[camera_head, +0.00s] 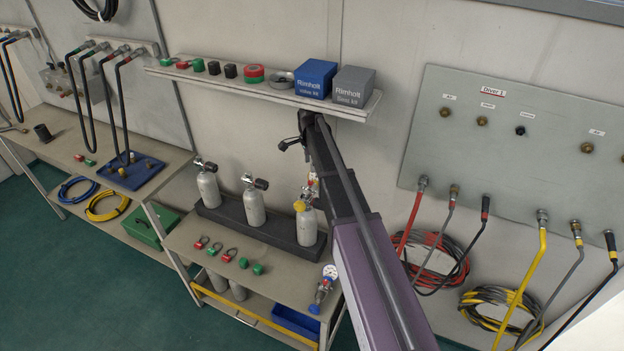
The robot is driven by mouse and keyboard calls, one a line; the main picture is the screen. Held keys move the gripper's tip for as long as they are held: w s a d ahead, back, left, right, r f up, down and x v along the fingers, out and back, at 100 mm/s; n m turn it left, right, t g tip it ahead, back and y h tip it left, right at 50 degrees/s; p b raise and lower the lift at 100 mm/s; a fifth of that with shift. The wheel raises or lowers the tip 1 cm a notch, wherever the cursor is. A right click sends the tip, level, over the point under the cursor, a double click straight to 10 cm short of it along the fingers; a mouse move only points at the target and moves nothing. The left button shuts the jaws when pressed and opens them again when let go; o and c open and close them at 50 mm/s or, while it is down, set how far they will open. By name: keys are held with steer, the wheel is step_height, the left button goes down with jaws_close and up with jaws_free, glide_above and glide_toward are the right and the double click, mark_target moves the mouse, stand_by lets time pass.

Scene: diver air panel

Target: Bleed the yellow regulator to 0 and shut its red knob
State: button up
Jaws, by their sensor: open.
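My gripper (294,149) is small and dark in the head view, at the far end of my arm under the wall shelf. Its fingers are apart and I see nothing between them. Below it, the rightmost of three grey cylinders stands in a black rack. A regulator with a yellow knob (299,206) is on top of this cylinder, below and apart from my gripper. A small red and white part shows just above it, too small to identify as the red knob. My arm passes close on its right. The gauge reading cannot be made out.
Two other cylinders (208,186) (254,206) stand in the rack (230,225). A regulator with a blue knob (325,284) is at the bench's right end. The shelf (213,76) with boxes is above. Hoses hang from the grey panel (540,150) at right.

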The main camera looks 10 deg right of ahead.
mark_target(311, 182)
steer(key=shift+f+b, duration=3.65)
steer(key=shift+f, duration=0.05)
jaws_close()
